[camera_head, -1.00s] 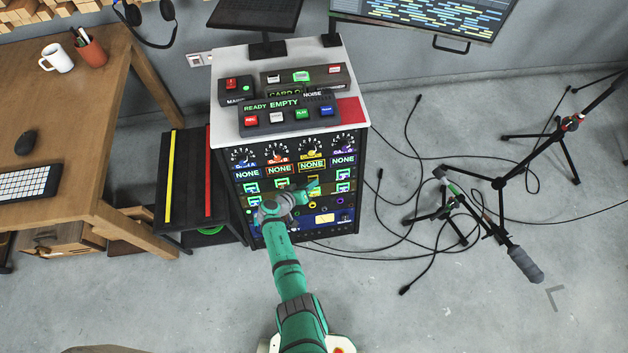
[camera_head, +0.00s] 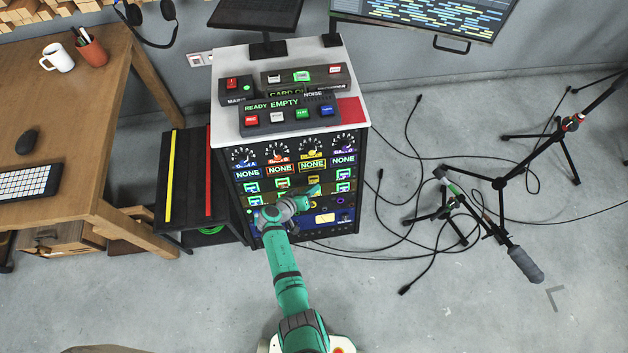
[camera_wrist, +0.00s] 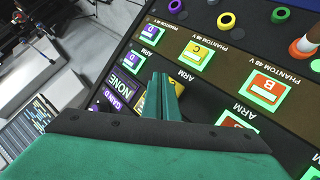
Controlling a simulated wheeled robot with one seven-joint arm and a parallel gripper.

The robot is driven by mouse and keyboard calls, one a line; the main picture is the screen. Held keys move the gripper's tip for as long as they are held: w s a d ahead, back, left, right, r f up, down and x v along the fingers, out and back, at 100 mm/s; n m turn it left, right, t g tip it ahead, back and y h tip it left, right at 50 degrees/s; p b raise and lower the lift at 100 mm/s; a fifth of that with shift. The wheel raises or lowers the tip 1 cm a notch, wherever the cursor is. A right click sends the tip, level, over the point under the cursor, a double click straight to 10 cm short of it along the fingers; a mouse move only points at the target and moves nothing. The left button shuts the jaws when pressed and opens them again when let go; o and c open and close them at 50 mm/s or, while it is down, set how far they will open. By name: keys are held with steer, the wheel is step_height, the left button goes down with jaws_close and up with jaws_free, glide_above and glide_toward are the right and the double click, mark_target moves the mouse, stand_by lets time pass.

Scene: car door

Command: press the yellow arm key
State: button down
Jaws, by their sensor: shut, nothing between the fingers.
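My gripper (camera_head: 317,190) is shut and empty, at the front of the console's key rows. In the wrist view its closed green fingertips (camera_wrist: 165,84) are over the yellow arm key (camera_wrist: 178,87), hiding much of it. The same yellow arm key (camera_head: 314,180) shows just above the gripper in the head view, below the yellow-framed NONE display. I cannot tell whether the fingertips touch it.
The yellow phantom key (camera_wrist: 195,55), marked C, is close by, with the orange phantom key (camera_wrist: 264,86) to its right. A black bench (camera_head: 187,180) stands left of the console. Cables and a microphone stand (camera_head: 498,185) are on the right.

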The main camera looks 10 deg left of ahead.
steer(key=shift+s+d+r, duration=0.2)
steer(key=shift+s+r, duration=0.05)
steer(key=shift+s, duration=0.35)
steer(key=shift+s+d+r, duration=0.2)
steer(key=shift+s, duration=0.45)
steer(key=shift+s+d+r, duration=0.2)
steer(key=shift+s+r, duration=0.05)
steer(key=shift+s, duration=0.35)
steer(key=s+f+y, duration=0.4)
steer(key=s, duration=0.9)
steer(key=s+r+y, duration=0.2)
steer(key=s+r, duration=0.3)
steer(key=s, duration=0.5)
steer(key=s+d+r+t, duration=0.1)
steer(key=s+r, duration=0.3)
steer(key=r, duration=0.6)
steer(key=s+d+r+m+t, duration=0.1)
steer(key=s+r, duration=0.4)
steer(key=r, duration=0.6)
steer(key=s+d+r+t, duration=0.3)
steer(key=s+r, duration=0.1)
steer(key=r, duration=0.6)
steer(key=shift+s+d+r+m+t, duration=0.2)
steer(key=shift+r+m+t, duration=0.1)
steer(key=shift+r+m, duration=0.1)
